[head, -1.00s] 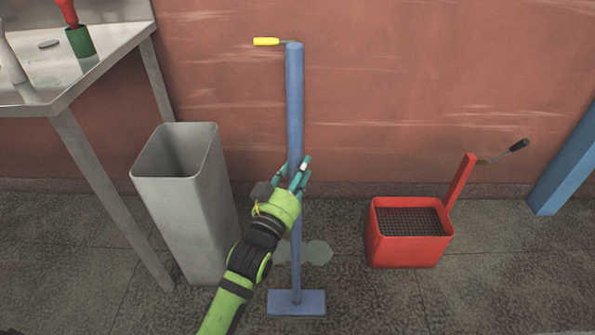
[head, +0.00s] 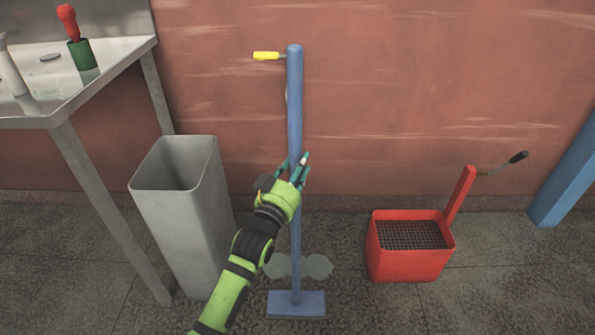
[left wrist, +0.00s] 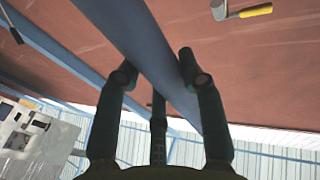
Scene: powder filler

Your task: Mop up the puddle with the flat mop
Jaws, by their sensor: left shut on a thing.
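The flat mop (head: 295,110) stands upright in the head view, a blue pole with a flat blue head (head: 297,303) low at the floor. My left gripper (head: 296,172) is shut on the pole at about mid-height. In the left wrist view the pole (left wrist: 150,50) passes between the fingers (left wrist: 155,80). The puddle (head: 318,266) is a pale grey patch on the floor, showing on both sides of the pole, just beyond the mop head in the picture. The pole hides part of it. My right gripper is not in view.
A tall grey bin (head: 185,215) stands left of my arm, beside a steel table (head: 110,75). A red wringer bucket (head: 410,262) with a grate and lever stands right. A yellow-handled tool (head: 267,56) is at the wall behind the pole top. Floor between mop and bucket is clear.

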